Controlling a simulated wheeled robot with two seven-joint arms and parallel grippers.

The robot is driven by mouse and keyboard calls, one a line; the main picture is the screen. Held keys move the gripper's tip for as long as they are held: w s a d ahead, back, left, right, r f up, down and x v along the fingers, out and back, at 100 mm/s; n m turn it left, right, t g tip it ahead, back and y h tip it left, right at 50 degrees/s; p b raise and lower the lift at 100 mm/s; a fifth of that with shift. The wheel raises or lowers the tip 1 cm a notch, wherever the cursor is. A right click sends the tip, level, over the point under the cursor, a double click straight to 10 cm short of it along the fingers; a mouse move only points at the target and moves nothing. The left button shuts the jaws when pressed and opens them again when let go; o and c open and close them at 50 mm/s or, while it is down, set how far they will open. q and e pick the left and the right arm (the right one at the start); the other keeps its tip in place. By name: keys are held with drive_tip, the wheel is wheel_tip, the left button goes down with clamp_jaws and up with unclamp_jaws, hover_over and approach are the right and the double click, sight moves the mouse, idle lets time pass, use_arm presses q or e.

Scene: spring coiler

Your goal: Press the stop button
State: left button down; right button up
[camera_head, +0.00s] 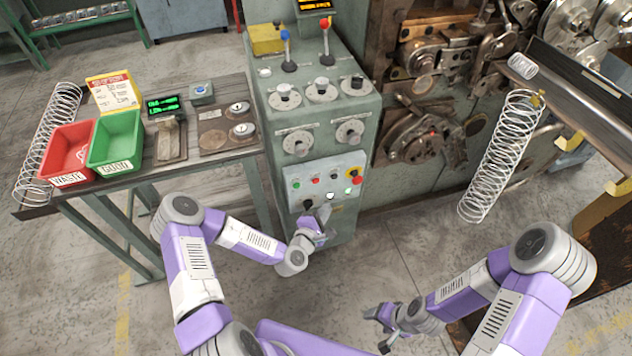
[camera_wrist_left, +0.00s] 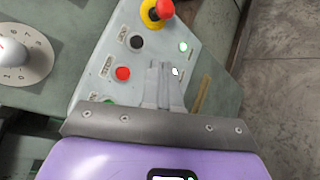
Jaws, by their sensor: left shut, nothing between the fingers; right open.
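The grey control panel (camera_head: 342,163) is on the lower front of the green machine cabinet. A small red button (camera_head: 315,181) sits on it between a green button (camera_head: 297,186) and a black one (camera_head: 333,176). The red button also shows in the left wrist view (camera_wrist_left: 123,73), left of my fingers. A red mushroom button on a yellow base (camera_wrist_left: 153,15) is at the panel's far end. My left gripper (camera_head: 324,211) is shut and empty at the panel's lower part; its fingers (camera_wrist_left: 160,66) look apart from the red button. Contact with the panel is unclear. My right gripper (camera_head: 377,330) is open and empty, low over the floor.
Knobs (camera_head: 321,89) and two levers stand on the cabinet above the panel. A bench (camera_head: 148,181) at left holds a red bin (camera_head: 67,153) and a green bin (camera_head: 115,142). A large spring (camera_head: 500,155) is at right. The floor between my arms is clear.

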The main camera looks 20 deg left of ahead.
sight(316, 181)
use_arm(q)
drive_tip(key=w+a+b, duration=0.1)
drive_tip(key=w+a, duration=0.3)
drive_tip(key=w, duration=0.2)
drive_tip(key=shift+w+a, duration=0.15)
drive_tip(key=shift+w, duration=0.05)
drive_tip(key=shift+b, duration=0.3)
idle(1.6)
drive_tip(key=shift+w+a, duration=0.25)
drive_tip(key=shift+w, duration=0.1)
drive_tip(key=shift+w+a+b, duration=0.2)
drive_tip(key=shift+w+b, duration=0.1)
drive_tip(key=shift+b, duration=0.15)
idle(0.7)
drive_tip(key=shift+s, duration=0.1)
drive_tip(key=shift+s+d, duration=0.45)
drive_tip(key=shift+s, duration=0.1)
